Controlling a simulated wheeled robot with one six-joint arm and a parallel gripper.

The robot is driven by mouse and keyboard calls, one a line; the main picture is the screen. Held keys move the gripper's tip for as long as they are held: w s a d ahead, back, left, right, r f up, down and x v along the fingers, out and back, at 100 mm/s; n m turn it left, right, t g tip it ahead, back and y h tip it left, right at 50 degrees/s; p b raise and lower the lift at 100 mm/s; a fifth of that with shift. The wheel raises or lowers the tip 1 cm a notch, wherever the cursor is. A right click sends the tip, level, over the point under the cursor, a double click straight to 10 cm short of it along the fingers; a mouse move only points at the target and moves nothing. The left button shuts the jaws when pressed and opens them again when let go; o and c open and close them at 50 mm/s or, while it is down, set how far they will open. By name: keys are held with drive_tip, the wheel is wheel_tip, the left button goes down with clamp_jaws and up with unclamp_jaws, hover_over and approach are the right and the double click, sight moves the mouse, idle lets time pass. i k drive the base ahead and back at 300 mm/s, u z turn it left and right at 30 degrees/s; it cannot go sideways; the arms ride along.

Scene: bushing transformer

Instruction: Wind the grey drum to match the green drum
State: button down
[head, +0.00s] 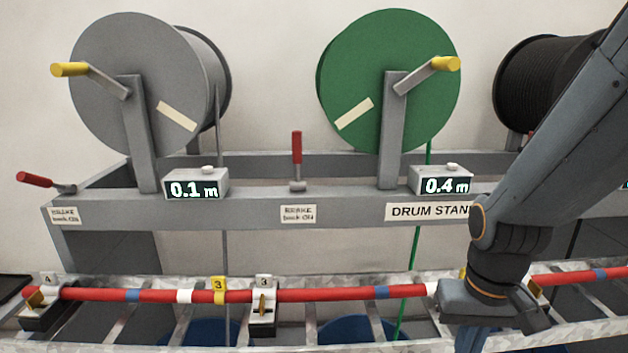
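The grey drum (135,82) stands at the left of the drum stand, with a yellow-handled crank (70,69) pointing up-left. The counter below it (195,185) reads 0.1 m. The green drum (375,70) stands right of it, its yellow-handled crank (445,63) pointing up-right. Its counter (442,181) reads 0.4 m. A red brake lever (36,180) at far left lies over to the left; another (297,158) between the drums stands upright. My gripper (495,308) is at lower right, over the cable tray, well away from both cranks. Its fingertips cannot be made out.
A black drum (550,85) stands at the right, partly behind my arm. A cable tray (120,340) runs along the front, carrying a red cable (335,294) in several clamps. The space in front of the grey and green drums is clear.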

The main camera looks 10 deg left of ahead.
sight(179, 68)
drive_tip(key=u, duration=1.45)
drive_tip(key=k, duration=1.15)
drive_tip(key=u, duration=0.75)
drive_tip(key=i, duration=1.2)
drive_tip(key=z, duration=0.4)
